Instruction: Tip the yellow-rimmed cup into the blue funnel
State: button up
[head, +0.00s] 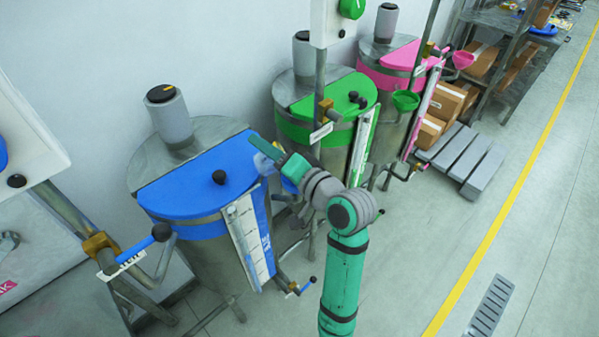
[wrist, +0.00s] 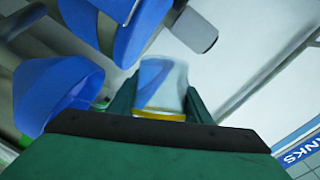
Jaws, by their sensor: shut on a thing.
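The yellow-rimmed cup (wrist: 163,88) is pale and clear-walled, between the two green fingers of my gripper (wrist: 160,80) in the wrist view. Its yellow rim lies toward the palm, and blue shows in or through its wall. In the head view my gripper (head: 266,148) is over the right edge of the blue-lidded drum, with a pale part of the cup (head: 261,163) just below it. The blue funnel (wrist: 55,92) is beside the cup, to its left and apart from it in the wrist view. In the head view the funnel (head: 289,185) is mostly hidden by my arm. The cup's tilt and contents are unclear.
The blue-lidded drum (head: 205,178) stands close on the left. A green-lidded drum (head: 325,95) and a pink-lidded drum (head: 385,60) stand behind, with pipes and valve handles. Boxes (head: 445,105) and a grey pallet (head: 465,155) are at the right.

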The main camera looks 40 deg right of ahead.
aim_at(277, 143)
jog(key=shift+d+r+m+t, duration=0.1)
jog(key=shift+r+m+t, duration=0.25)
jog(key=shift+m, duration=0.25)
dwell(0.5)
jog(key=shift+s, duration=0.1)
jog(key=shift+s+d+r+m+t, duration=0.15)
jog(key=shift+d+r+m+t, duration=0.2)
jog(key=shift+r+m, duration=0.15)
jog(key=shift+s+d+r+m+t, duration=0.2)
jog(key=shift+d+r+m, duration=0.2)
jog(key=shift+r, duration=0.15)
jog(key=shift+w+a+y, duration=0.15)
jog(key=shift+y, duration=0.15)
jog(key=shift+r+m, duration=0.15)
jog(key=shift+m, duration=0.35)
jog(key=shift+d+r+m+t+h, duration=0.2)
jog(key=shift+m+t, duration=0.15)
jog(key=shift+m, duration=0.2)
jog(key=shift+d+r+m+t+h, duration=0.1)
jog(key=shift+m+t+h, duration=0.1)
jog(key=shift+m+t, duration=0.25)
jog(key=shift+r+m, duration=0.1)
jog(key=shift+m, duration=0.2)
